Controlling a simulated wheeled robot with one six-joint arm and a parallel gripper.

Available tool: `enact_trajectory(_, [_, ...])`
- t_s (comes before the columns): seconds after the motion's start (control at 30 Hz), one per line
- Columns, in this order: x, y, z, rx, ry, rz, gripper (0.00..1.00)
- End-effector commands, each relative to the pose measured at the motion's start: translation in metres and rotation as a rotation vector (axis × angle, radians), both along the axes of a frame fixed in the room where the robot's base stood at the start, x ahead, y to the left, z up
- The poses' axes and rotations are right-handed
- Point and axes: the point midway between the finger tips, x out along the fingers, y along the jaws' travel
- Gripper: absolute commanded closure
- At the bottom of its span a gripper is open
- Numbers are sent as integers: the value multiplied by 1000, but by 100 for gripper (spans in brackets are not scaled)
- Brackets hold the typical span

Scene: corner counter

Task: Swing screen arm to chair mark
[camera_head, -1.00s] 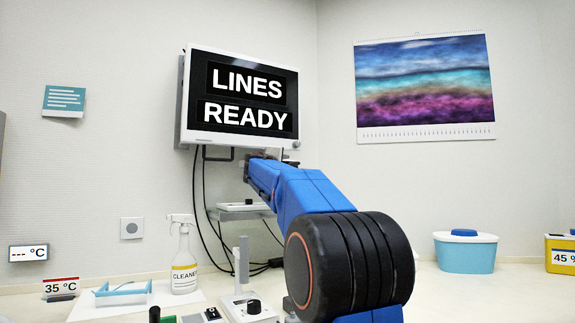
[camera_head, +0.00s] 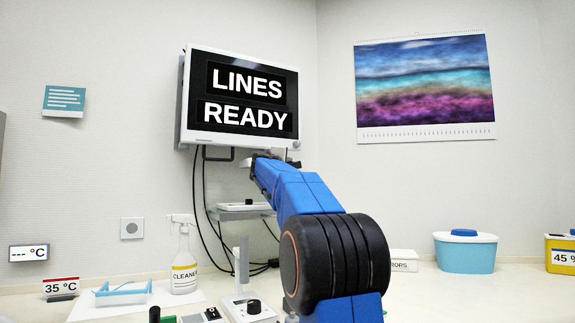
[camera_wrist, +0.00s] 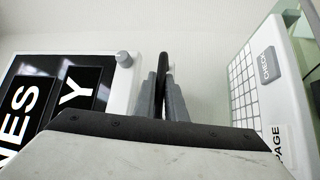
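The screen (camera_head: 240,100), reading "LINES READY", hangs near the wall corner, its face toward the room. Its white frame and a knob (camera_wrist: 124,57) show at left in the wrist view. My gripper (camera_head: 262,157) is at the screen's lower right edge, partly hidden by my blue arm. In the wrist view my gripper's grey fingers (camera_wrist: 162,92) stand close on either side of a dark upright bar (camera_wrist: 163,65). I cannot tell whether they press on it. The screen's supporting arm is mostly hidden, and I make out no chair mark.
A white keyed panel (camera_wrist: 265,85) lies right of my fingers. Cables (camera_head: 200,205) and a small shelf (camera_head: 240,212) hang below the screen.

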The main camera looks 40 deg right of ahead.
Motion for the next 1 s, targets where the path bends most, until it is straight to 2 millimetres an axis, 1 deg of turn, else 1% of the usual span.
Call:
enact_trajectory(0.17, [-2, 2, 0, 1, 1, -7, 100])
enact_trajectory(0.27, [-8, 7, -1, 1, 0, -24, 100])
enact_trajectory(0.37, [-19, 16, 0, 0, 1, -58, 100])
enact_trajectory(0.57, [-51, 44, 0, 1, 0, -161, 100])
enact_trajectory(0.7, [-76, 70, -1, 1, 0, -251, 100])
enact_trajectory(0.9, [-105, 106, -1, 1, 0, -370, 100])
enact_trajectory(1.0, [-116, 123, -1, 1, 0, -423, 100])
